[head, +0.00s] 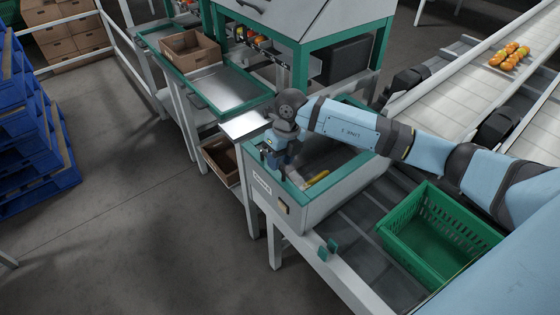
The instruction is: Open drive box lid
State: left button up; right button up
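The drive box is most likely the grey housing with a green rim (322,205) in the middle of the head view. A white label and a small orange-tan square are on its front face. A yellow piece (317,178) shows within its recessed grey top. I cannot tell whether a lid covers the top. My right arm reaches in from the right across the box. My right gripper (276,167) points down at the box's left corner, at or just above the green rim. Its fingers are too small to read, and contact is unclear. My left gripper is not in view.
A green crate (391,242) sits at the lower right beside the box. A green-edged bench holds a cardboard box (190,50). Blue pallets (35,150) are stacked at the left. The floor between is clear.

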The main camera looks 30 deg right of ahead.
jog(key=shift+f, duration=0.3)
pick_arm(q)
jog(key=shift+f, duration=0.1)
